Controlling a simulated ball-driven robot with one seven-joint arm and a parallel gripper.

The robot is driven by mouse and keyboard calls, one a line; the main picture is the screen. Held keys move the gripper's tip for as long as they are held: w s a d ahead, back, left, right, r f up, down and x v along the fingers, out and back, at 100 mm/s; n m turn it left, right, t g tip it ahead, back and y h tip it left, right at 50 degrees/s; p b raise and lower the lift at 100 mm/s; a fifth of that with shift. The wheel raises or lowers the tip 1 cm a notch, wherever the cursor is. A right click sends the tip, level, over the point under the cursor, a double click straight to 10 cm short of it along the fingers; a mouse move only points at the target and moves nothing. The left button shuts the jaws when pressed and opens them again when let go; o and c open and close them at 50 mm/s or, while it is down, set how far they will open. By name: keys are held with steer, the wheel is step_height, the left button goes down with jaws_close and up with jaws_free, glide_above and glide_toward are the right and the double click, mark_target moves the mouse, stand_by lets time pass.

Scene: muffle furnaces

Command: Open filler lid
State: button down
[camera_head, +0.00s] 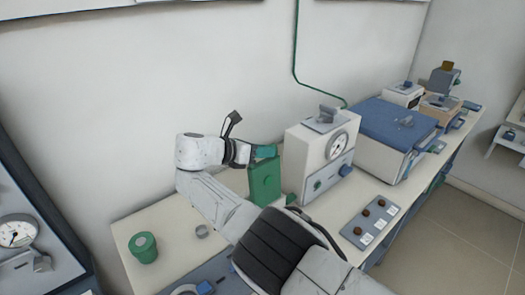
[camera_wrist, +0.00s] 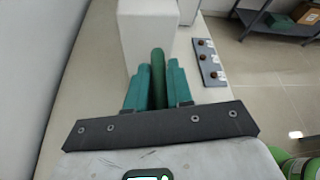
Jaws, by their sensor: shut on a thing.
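My gripper (camera_head: 265,152) is at the top of an upright green piece (camera_head: 265,185), beside the left side of a white box with a dial gauge (camera_head: 318,160). In the wrist view, the teal fingers of my gripper (camera_wrist: 157,88) are closed around a rounded green bar (camera_wrist: 158,65), which sits between them. I cannot tell whether this piece is the filler lid or only part of it. The white box has a grey fitting on top and also shows in the wrist view (camera_wrist: 145,35).
A blue-topped box (camera_head: 395,125) stands right of the white box, with smaller devices beyond. A panel with brown knobs (camera_head: 370,222) lies near the bench's front edge. The wall is close behind.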

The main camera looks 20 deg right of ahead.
steer(key=c, duration=1.4)
jaws_free()
steer(key=b+v, duration=0.1)
steer(key=v, duration=1)
steer(key=shift+b, duration=0.3)
